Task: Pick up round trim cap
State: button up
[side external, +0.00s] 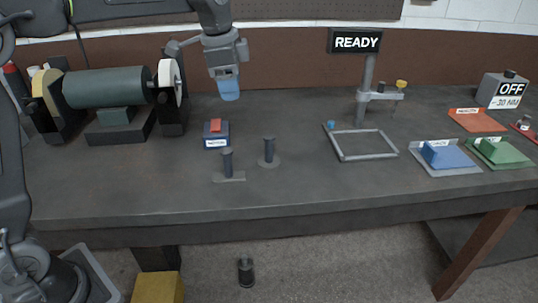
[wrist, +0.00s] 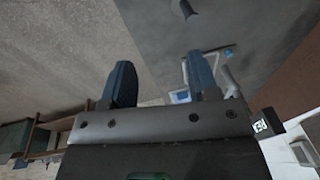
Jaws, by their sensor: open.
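A small round blue piece (side external: 330,124), which looks like the trim cap, sits on the bench at the back left corner of a grey rectangular frame (side external: 342,155). It is too small to be sure of its shape. A small blue spot, likely the same piece, shows beyond the fingers in the wrist view (wrist: 229,52). My gripper (side external: 228,90) hangs above the back of the bench, left of the frame and well apart from the blue piece. In the wrist view its two blue fingers (wrist: 160,82) are spread with nothing held between them.
Two dark posts on flat bases (side external: 228,164) (side external: 269,152) and a small dark block with a red top (side external: 216,134) stand below my gripper. A clamp stand (side external: 366,90) rises behind the frame. Blue (side external: 447,156) and green (side external: 500,151) trays lie right.

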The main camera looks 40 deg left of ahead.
aim_at(269, 146)
jog(key=w+f+m, duration=0.2)
jog(key=w+f, duration=0.1)
jog(key=w, duration=0.1)
jog(key=w+f+m+g, duration=0.1)
jog(key=w+f+m, duration=0.1)
jog(key=w+f, duration=0.1)
jog(key=w+f+m+g, duration=0.1)
jog(key=w+f, duration=0.2)
jog(key=w, duration=0.2)
jog(key=shift+a+f+m, duration=0.1)
jog(key=shift+f+m, duration=0.15)
jog(key=shift+m, duration=0.15)
notch_tip(269, 146, down, 8)
jog(key=shift+r, duration=0.1)
jog(key=shift+w+f, duration=0.15)
jog(key=shift+f, duration=1.3)
jog(key=shift+w+f, duration=0.15)
jog(key=shift+f, duration=1.3)
jog(key=shift+c, duration=0.3)
jog(key=c, duration=0.8)
jog(key=shift+r, duration=0.15)
